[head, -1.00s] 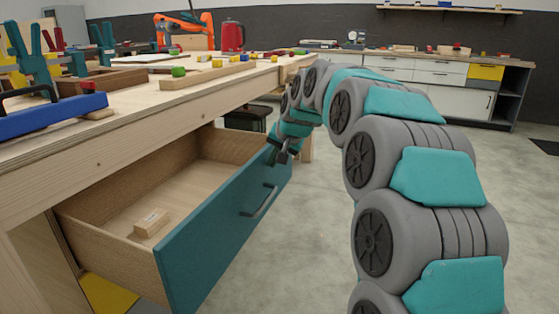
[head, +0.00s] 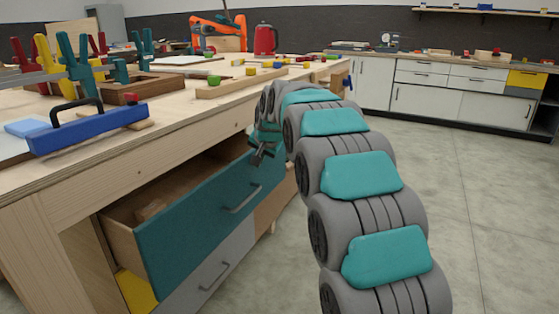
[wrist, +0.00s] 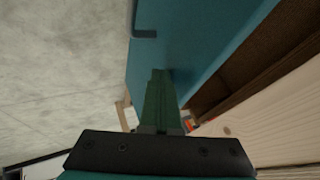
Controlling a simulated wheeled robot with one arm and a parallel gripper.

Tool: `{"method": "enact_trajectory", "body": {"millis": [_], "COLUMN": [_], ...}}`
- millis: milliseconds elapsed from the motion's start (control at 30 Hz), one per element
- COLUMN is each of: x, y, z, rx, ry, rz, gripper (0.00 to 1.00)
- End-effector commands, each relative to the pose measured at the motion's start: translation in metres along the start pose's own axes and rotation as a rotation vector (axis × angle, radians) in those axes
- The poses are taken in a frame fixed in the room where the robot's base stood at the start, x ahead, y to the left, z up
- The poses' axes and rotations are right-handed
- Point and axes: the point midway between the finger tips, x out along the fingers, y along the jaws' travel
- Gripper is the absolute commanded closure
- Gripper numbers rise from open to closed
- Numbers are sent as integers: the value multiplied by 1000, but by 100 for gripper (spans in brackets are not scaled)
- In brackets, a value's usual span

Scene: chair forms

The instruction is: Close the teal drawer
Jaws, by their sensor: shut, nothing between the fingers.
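The teal drawer (head: 185,241) stands partly open under the wooden workbench, with a gap between its front and the bench. Its dark handle (head: 242,199) is on the front panel. A small wooden block (head: 152,208) lies inside, mostly in shadow. My gripper (head: 260,154) is shut and empty at the upper far part of the drawer front. In the wrist view the fingers (wrist: 160,78) point along the teal front (wrist: 200,38), close to it; I cannot tell whether they touch.
The workbench top (head: 165,110) carries a blue tool (head: 90,128), clamps, blocks and a red kettle (head: 265,40). A grey drawer (head: 210,272) and a yellow one sit below the teal drawer. The floor (head: 480,210) to the right is clear.

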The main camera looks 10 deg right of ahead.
Motion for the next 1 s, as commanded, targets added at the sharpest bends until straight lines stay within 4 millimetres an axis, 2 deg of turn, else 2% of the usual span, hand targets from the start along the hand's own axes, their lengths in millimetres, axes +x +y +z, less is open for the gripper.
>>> {"method": "enact_trajectory", "body": {"millis": [33,200,400,600,1000], "x": [5,19,32,35,36], "y": [-12,-40,-59,-67,-67], "z": [-1,-2,-1,-1,0], "rx": [-3,-1,0,1,1], "ry": [-3,1,0,2,0], "rz": [2,0,1,-1,1], "gripper": [100,100,100,100,100]}}
